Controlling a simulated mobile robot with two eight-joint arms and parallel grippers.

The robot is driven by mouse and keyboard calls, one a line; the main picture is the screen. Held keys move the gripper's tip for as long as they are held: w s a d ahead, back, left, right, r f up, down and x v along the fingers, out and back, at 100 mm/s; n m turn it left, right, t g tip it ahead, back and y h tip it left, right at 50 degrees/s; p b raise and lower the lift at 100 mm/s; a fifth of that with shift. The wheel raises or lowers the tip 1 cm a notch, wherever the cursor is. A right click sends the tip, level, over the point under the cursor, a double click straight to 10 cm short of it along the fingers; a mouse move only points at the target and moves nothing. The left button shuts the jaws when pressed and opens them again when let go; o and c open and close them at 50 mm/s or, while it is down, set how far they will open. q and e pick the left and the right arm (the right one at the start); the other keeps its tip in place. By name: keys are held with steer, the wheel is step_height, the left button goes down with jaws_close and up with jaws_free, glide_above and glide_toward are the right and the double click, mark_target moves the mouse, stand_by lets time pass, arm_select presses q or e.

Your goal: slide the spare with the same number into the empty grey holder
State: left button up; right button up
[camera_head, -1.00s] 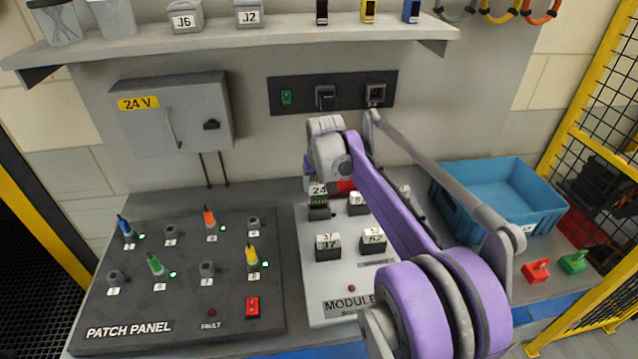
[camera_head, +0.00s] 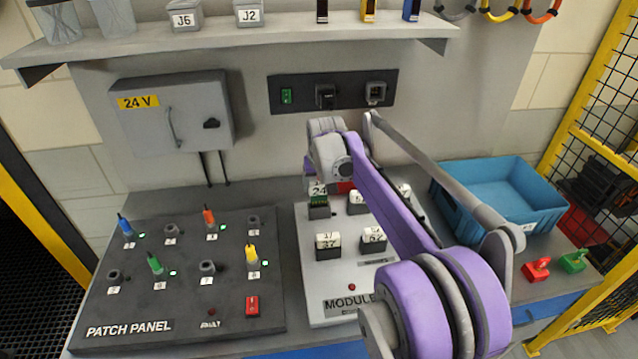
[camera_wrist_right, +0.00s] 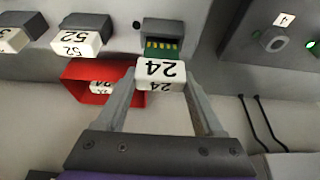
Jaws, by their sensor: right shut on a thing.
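My right gripper (camera_wrist_right: 160,84) is shut on the white spare marked 24 (camera_wrist_right: 161,74), with one finger on each side of it. The spare also shows in the head view (camera_head: 318,190), at the back of the module board (camera_head: 312,272). In the head view my right arm hides part of the board. My left gripper is not in view.
Holders with modules marked 52 (camera_wrist_right: 83,43) and 37 (camera_head: 327,242) sit on the board. A red bin (camera_wrist_right: 78,72) with a white spare inside is close beside the right gripper. The patch panel (camera_head: 185,305) is left, a blue crate (camera_head: 498,218) right.

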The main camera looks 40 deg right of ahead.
mark_target(320, 192)
steer(key=shift+f+b, duration=1.15)
steer(key=shift+f, duration=1.2)
steer(key=o, duration=1.4)
steer(key=v, duration=1.1)
steer(key=shift+p, duration=0.3)
steer(key=shift+f, duration=0.15)
